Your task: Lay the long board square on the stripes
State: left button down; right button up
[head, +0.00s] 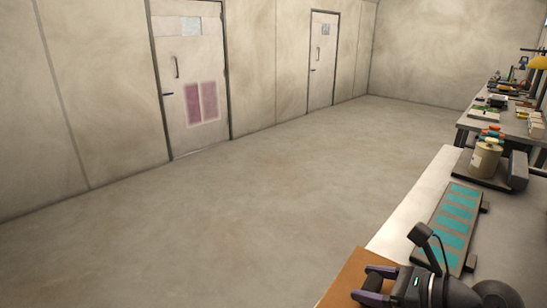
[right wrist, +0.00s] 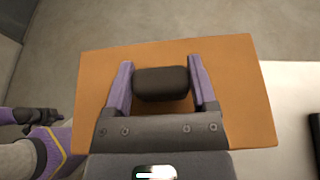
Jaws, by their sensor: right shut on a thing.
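The brown board (head: 343,278) is at the bottom of the head view, and it shows almost whole in the right wrist view (right wrist: 95,75). My right gripper (head: 368,284) is shut on the board's dark handle (right wrist: 161,84), with one purple finger on each side. The board overlaps the bench's near left edge, with part of it over the floor; its height cannot be told. The teal stripes (head: 461,201) lie across a long grey panel on the bench, beyond the gripper. Part of my other arm shows at the left of the right wrist view, its jaws unclear.
The bench (head: 425,190) has a bare pale strip left of the striped panel. A beige spool (head: 486,160) on a dark base stands behind the panel. A farther bench (head: 470,122) holds several small items. The floor to the left is clear, with two doors in the wall.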

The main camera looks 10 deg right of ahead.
jog(key=shift+n+g+y, duration=0.6)
jog(key=shift+n+g, duration=0.3)
jog(key=s+a+r, duration=0.1)
jog(key=s+a, duration=0.1)
jog(key=s+a+r, duration=0.1)
jog(key=s+a, duration=0.1)
jog(key=s+a+r, duration=0.1)
jog(key=s+a, duration=0.1)
jog(key=shift+a, duration=0.25)
jog(key=shift+w, duration=0.1)
